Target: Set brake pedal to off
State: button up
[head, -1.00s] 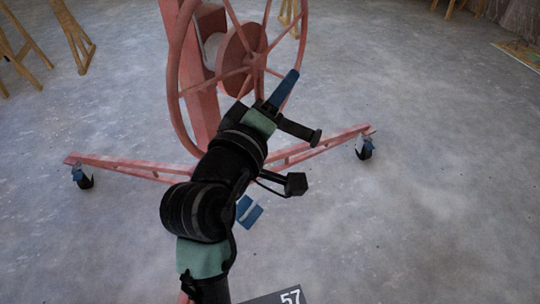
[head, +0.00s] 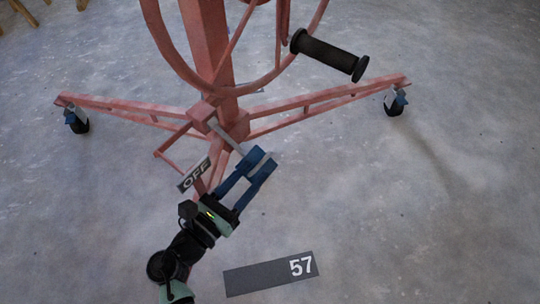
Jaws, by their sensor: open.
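The red panel lift (head: 215,55) stands on its spread legs at the top of the head view. A thin grey lever (head: 226,138), which looks like the brake pedal, runs from the base of the lift down and right toward my gripper. A dark sign reading OFF (head: 195,175) is just left of my gripper. My gripper (head: 259,165) has blue fingers and is open, low in front of the lift's base. The lever's end meets the upper left fingertip in the picture; I cannot tell whether they touch.
The lift's large wheel, with its black handle (head: 328,54), hangs above my gripper. The left leg (head: 115,112) and right leg (head: 340,98) end in dark casters. A plate marked 57 (head: 270,274) is at the bottom. The floor around is open.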

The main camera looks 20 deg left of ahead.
aim_at(269, 155)
jog(key=b+x, duration=0.2)
jog(key=x, duration=0.4)
jog(key=shift+f+b, duration=0.15)
jog(key=shift+b, duration=0.15)
jog(key=shift+w+d, duration=0.15)
jog(key=shift+w, duration=0.4)
jog(key=c, duration=0.7)
grip_shut()
